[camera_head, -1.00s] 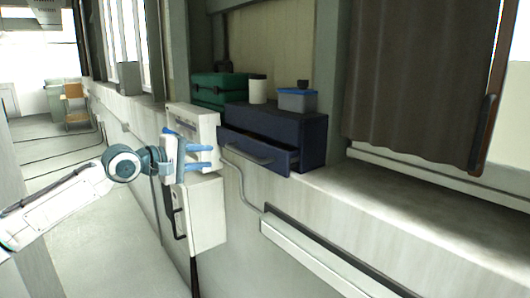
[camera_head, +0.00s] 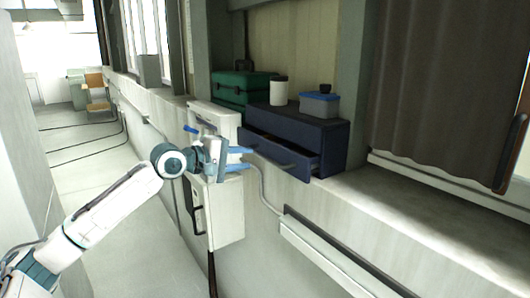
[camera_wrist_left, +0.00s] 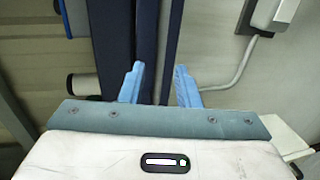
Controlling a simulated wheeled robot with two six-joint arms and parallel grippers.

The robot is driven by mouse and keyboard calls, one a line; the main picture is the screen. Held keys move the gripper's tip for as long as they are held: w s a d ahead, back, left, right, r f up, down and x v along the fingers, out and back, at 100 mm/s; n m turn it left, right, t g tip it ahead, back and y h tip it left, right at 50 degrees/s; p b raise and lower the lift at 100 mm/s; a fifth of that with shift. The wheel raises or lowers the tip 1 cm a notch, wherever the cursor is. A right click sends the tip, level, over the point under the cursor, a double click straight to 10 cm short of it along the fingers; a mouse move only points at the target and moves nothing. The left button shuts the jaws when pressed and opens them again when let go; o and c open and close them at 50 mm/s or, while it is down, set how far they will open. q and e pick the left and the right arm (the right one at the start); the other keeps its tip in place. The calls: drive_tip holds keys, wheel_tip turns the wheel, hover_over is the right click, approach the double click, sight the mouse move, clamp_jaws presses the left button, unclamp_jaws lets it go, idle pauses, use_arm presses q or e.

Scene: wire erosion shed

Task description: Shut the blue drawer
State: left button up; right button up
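The dark blue drawer (camera_head: 272,153) stands part way out of its dark blue cabinet (camera_head: 328,138) on the ledge, with a dark gap above its front. A handle runs along the front. My left gripper (camera_head: 246,159) is in front of the drawer's left part in the head view, its blue fingers apart and empty. In the left wrist view my left gripper (camera_wrist_left: 159,86) is also open, with dark blue cabinet and drawer parts (camera_wrist_left: 145,45) beyond the fingers. I cannot tell whether a fingertip touches the drawer. My right gripper is not in view.
A white canister (camera_head: 279,93) and a blue-lidded tub (camera_head: 319,105) stand on the cabinet. A green case (camera_head: 240,88) is behind it. White wall boxes (camera_head: 222,210) and a conduit (camera_head: 262,193) are close to my left gripper. The ledge (camera_head: 405,185) to the right is clear.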

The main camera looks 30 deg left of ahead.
sight(263, 158)
use_arm(q)
drive_tip(key=shift+w+d+p, duration=0.35)
drive_tip(key=shift+w+p, duration=0.1)
drive_tip(key=shift+w, duration=0.2)
drive_tip(key=shift+p+x, duration=0.5)
drive_tip(key=shift+x, duration=0.3)
drive_tip(key=p+x, duration=0.1)
drive_tip(key=x, duration=0.1)
drive_tip(key=shift+w+d, duration=0.1)
drive_tip(key=shift+w, duration=0.15)
drive_tip(key=shift+p+x, duration=0.55)
drive_tip(key=shift+x, duration=0.5)
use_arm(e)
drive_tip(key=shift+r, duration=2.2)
use_arm(q)
drive_tip(key=shift+s+f, duration=0.1)
drive_tip(key=shift+f, duration=0.1)
clamp_jaws()
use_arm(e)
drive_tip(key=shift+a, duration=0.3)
